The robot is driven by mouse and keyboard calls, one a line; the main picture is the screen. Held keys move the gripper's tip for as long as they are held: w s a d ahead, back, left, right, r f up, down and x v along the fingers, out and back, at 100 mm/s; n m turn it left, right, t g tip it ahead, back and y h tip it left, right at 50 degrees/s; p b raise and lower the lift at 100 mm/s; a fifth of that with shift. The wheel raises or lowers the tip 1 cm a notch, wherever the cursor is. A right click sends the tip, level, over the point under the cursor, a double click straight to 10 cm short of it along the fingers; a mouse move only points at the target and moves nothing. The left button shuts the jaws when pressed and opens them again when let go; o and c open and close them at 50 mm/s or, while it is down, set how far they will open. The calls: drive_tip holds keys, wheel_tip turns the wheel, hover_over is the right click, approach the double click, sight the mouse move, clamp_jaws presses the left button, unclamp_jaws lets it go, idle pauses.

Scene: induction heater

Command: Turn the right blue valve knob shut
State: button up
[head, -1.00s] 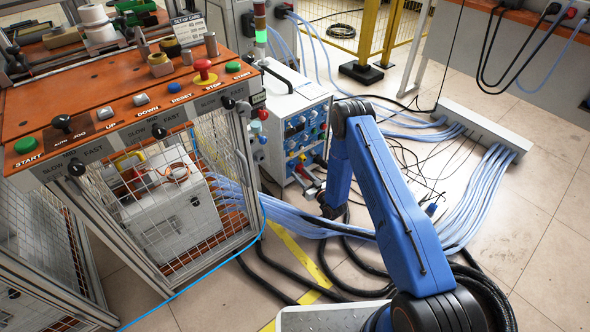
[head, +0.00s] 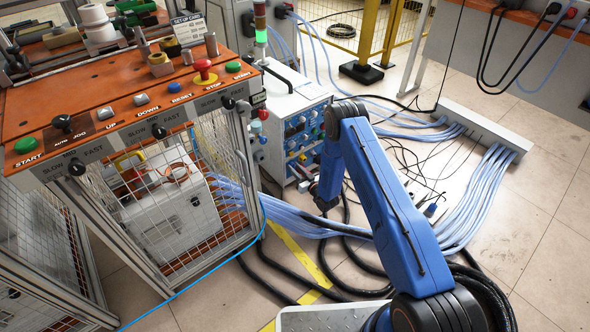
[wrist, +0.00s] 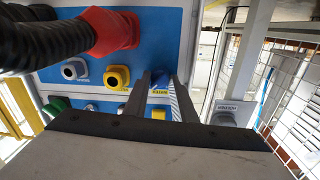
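The heater cabinet (head: 283,100) stands in the middle of the head view, with a blue front panel carrying several coloured knobs. In the wrist view a small blue knob (wrist: 161,79) shows between my gripper's fingertips, partly hidden by them. My gripper (wrist: 163,80) has its two dark fingers apart, one on each side of the knob. I cannot tell whether either finger touches it. In the head view the end of my arm is low before the cabinet's right side, and the fingers are not clear there.
A yellow knob (wrist: 116,77) and a grey knob (wrist: 74,69) sit on the panel to the left. A red fitting (wrist: 111,31) with a black hose (wrist: 45,45) is close above them. Wire mesh (wrist: 295,105) stands at the right. Pale blue hoses (head: 290,220) cross the floor.

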drive_tip(key=shift+o, duration=0.2)
drive_tip(key=shift+n, duration=0.3)
drive_tip(key=shift+s+f+n+y, duration=0.1)
drive_tip(key=shift+n+y, duration=0.1)
drive_tip(key=shift+n, duration=2.75)
drive_tip(key=shift+w+f+n+y, duration=0.1)
drive_tip(key=shift+n+y, duration=0.1)
drive_tip(key=shift+n, duration=2.8)
drive_tip(key=shift+s+f+n+y, duration=0.1)
drive_tip(key=shift+n+y, duration=0.1)
drive_tip(key=shift+n, duration=2.75)
drive_tip(key=o, duration=1)
drive_tip(key=shift+r, duration=0.1)
drive_tip(key=shift+o, duration=0.2)
drive_tip(key=shift+d, duration=0.1)
drive_tip(key=v, duration=1.7)
drive_tip(key=shift+s, duration=0.15)
